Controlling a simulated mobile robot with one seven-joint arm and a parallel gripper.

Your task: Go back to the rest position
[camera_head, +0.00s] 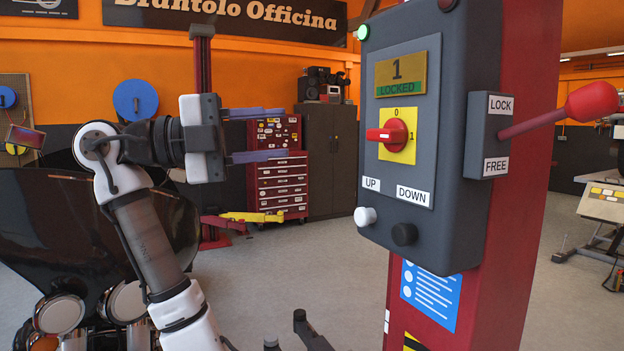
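My gripper (268,135) is at the left of the head view, at the end of my white and grey arm. Its two bluish fingers point right and stand apart, one above the other, with nothing seen between them. The gripper is clear of the grey control box (425,215) on the red lift column (520,230). The box's display (408,74) reads "1 LOCKED", and a green lamp (363,32) at its top left is lit. A red rotary switch (388,135) sits on a yellow plate. The red-knobbed lever (592,101) sticks out right, beside the LOCK and FREE labels.
A white button (365,216) and a black button (404,233) are under UP and DOWN. A red tool cabinet (280,185) and dark cupboard (333,165) stand behind.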

